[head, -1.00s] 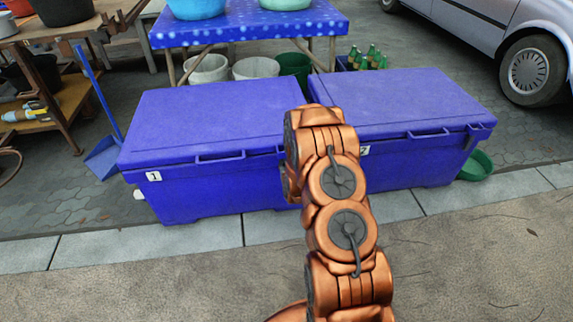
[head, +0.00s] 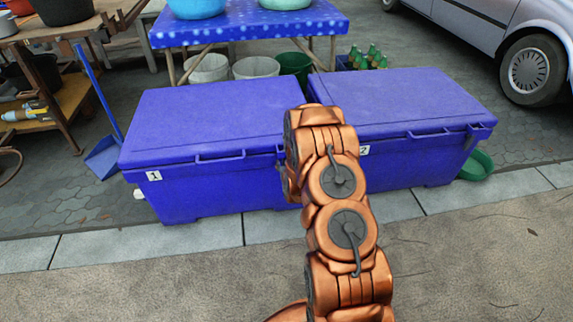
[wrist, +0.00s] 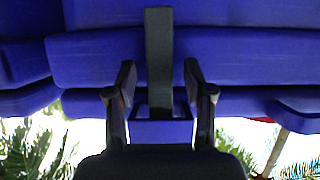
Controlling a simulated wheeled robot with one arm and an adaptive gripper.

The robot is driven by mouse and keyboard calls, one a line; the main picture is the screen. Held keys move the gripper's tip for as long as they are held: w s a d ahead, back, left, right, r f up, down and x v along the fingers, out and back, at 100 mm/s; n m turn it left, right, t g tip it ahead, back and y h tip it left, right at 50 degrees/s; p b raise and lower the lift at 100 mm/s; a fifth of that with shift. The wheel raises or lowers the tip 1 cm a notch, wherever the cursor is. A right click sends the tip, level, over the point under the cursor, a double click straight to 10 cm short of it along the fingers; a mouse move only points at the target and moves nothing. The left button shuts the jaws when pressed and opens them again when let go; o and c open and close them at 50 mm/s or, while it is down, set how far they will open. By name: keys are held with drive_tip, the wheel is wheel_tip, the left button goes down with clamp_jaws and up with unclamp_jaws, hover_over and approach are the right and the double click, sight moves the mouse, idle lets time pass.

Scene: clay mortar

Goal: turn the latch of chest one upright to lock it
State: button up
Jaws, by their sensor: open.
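Chest one (head: 215,190) is the blue chest with the label "1", at the left in the head view, with its lid (head: 215,118) down. My arm hides its right front end, and my gripper is hidden there too. In the wrist view, a long dark grey bar (wrist: 159,45) that looks like the latch stands along the blue chest front (wrist: 100,60), in line with a blue bracket (wrist: 160,131). My gripper (wrist: 158,75) is open, with one finger on each side of the bar. Gaps show between the fingers and the bar; I cannot tell how deep the fingers reach.
Chest two (head: 415,160), also blue and shut, stands close at the right. Behind are a blue table (head: 250,32), buckets (head: 256,67) and green bottles (head: 372,58). A blue shovel (head: 103,158) stands left, a green basin (head: 478,166) right. The paving in front is clear.

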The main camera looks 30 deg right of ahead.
drive_tip(key=v, duration=0.7)
drive_tip(key=shift+s, duration=0.2)
drive_tip(key=shift+a, duration=0.1)
idle(0.3)
drive_tip(key=shift+r, duration=0.15)
drive_tip(key=s+a+r+n+g+y+p, duration=0.1)
drive_tip(key=s+a+r+g+p, duration=0.3)
drive_tip(key=r, duration=0.6)
drive_tip(key=s+a+r+g+y+p, duration=0.1)
drive_tip(key=s+a+r+y+p, duration=0.1)
drive_tip(key=a+r+p, duration=0.55)
drive_tip(key=s+a+r+n+g+y+p, duration=0.15)
drive_tip(key=s+a+r+p, duration=0.25)
drive_tip(key=r, duration=0.8)
drive_tip(key=s+a+r+g+p, duration=0.2)
drive_tip(key=s+a+r+p, duration=0.1)
drive_tip(key=s+r, duration=0.5)
drive_tip(key=s+a+r+n+g+p, duration=0.1)
drive_tip(key=s+a+r+g+p, duration=0.2)
drive_tip(key=s+r+p, duration=0.3)
drive_tip(key=s+a+r+n+g+p, duration=0.1)
drive_tip(key=s+a+r+p, duration=0.3)
drive_tip(key=s+r, duration=0.8)
drive_tip(key=s+g, duration=0.1)
drive_tip(key=s, duration=0.4)
drive_tip(key=shift+s+g+y, duration=0.15)
drive_tip(key=shift+g+y, duration=0.2)
